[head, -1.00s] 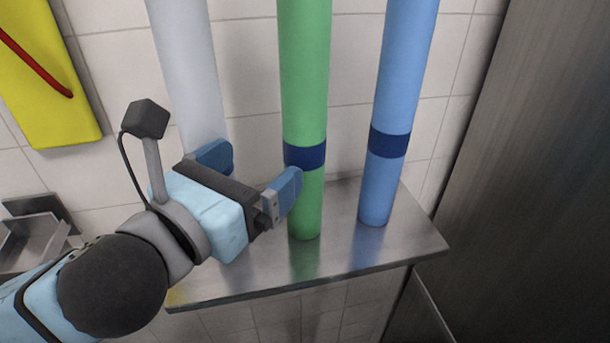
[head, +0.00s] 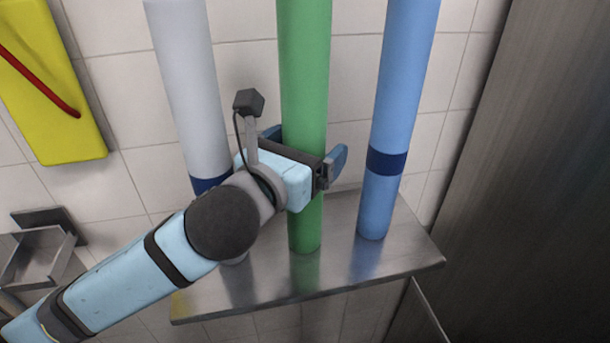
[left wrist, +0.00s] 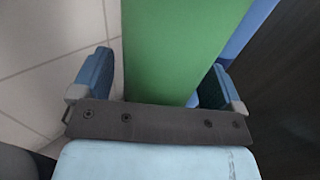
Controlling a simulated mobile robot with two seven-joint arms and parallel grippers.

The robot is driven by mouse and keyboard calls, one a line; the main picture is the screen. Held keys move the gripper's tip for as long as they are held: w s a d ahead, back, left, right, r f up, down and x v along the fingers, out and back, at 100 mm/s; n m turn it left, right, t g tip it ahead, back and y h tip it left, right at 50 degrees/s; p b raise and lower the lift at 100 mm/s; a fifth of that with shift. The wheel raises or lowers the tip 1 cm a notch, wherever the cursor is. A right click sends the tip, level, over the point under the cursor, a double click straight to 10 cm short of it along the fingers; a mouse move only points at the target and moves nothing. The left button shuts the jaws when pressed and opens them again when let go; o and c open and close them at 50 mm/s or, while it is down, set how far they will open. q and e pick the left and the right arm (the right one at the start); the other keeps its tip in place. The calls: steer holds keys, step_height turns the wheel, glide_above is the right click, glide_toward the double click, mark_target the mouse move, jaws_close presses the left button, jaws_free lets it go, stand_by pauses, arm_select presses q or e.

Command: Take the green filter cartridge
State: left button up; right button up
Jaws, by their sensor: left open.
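The green filter cartridge (head: 305,75) is a tall upright tube on a steel shelf, between a white cartridge and a blue one. My left gripper (head: 308,142) is open, with one blue finger on each side of the green tube. In the left wrist view, the green cartridge (left wrist: 170,50) runs between the two fingers (left wrist: 157,82), with a visible gap on the left side. The right-side gap looks narrower. The gripper body hides the middle of the tube, where its dark band was. My right gripper is not in view.
The white cartridge (head: 190,90) stands left, close behind my arm. The blue cartridge (head: 398,90) stands right, near the right finger. All stand on the steel shelf (head: 340,274) against a tiled wall. A dark metal panel (head: 530,180) closes off the right.

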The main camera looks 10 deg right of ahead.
arm_select(q)
steer(key=c, duration=1.7)
steer(key=shift+r, duration=0.1)
jaws_close()
steer(key=shift+r, duration=0.1)
